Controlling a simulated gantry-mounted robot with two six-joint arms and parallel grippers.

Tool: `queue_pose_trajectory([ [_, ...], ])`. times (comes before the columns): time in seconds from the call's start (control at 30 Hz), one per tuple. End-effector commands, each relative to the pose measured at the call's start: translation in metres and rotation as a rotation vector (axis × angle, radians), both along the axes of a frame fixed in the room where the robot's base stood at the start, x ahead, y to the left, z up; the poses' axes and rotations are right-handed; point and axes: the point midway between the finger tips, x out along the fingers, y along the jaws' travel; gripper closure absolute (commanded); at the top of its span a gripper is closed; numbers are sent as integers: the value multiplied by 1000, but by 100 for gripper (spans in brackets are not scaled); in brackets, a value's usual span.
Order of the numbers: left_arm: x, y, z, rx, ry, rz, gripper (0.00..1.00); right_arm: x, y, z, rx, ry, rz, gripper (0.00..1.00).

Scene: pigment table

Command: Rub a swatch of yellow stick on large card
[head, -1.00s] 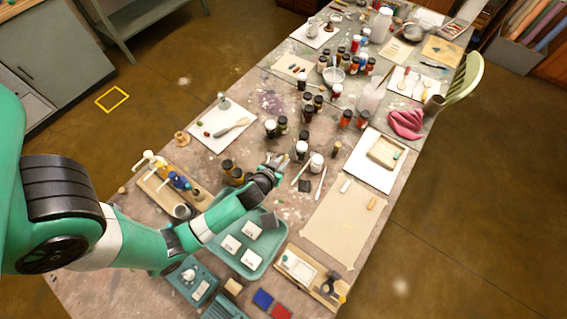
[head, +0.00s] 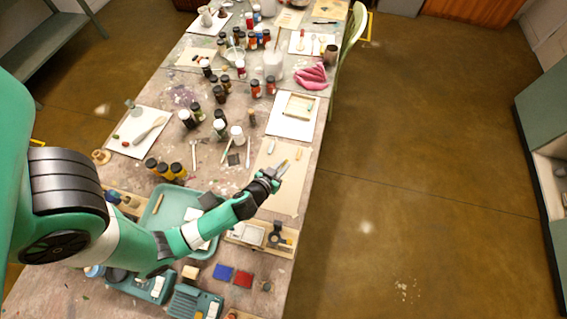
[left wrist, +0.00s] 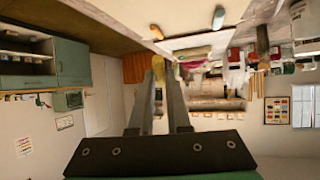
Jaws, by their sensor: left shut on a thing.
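The large card (head: 287,200) is a tan sheet lying flat near the table's right edge in the head view. My left gripper (head: 281,170) is over the card, shut on a small yellow stick (head: 284,163). In the left wrist view the yellow stick (left wrist: 158,66) shows between the fingertips. I cannot tell whether its tip touches the card. No yellow mark shows on the visible part of the card. My right gripper is not in view.
A teal tray (head: 152,205) is left of the card, a wooden stand (head: 288,251) in front. A white sheet (head: 276,127) with a frame lies beyond.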

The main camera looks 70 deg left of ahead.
Motion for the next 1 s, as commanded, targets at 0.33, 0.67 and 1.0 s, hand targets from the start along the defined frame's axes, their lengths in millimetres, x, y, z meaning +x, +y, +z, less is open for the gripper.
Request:
queue_pose_trajectory([
  [0.33, 0, 0, -37, 0, 0, 0, 100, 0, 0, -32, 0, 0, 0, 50],
  [0.67, 0, 0, -72, 0, 0, 0, 100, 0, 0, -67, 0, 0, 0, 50],
  [1.0, 0, 0, -73, 0, 0, 0, 100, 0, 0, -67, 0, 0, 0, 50],
])
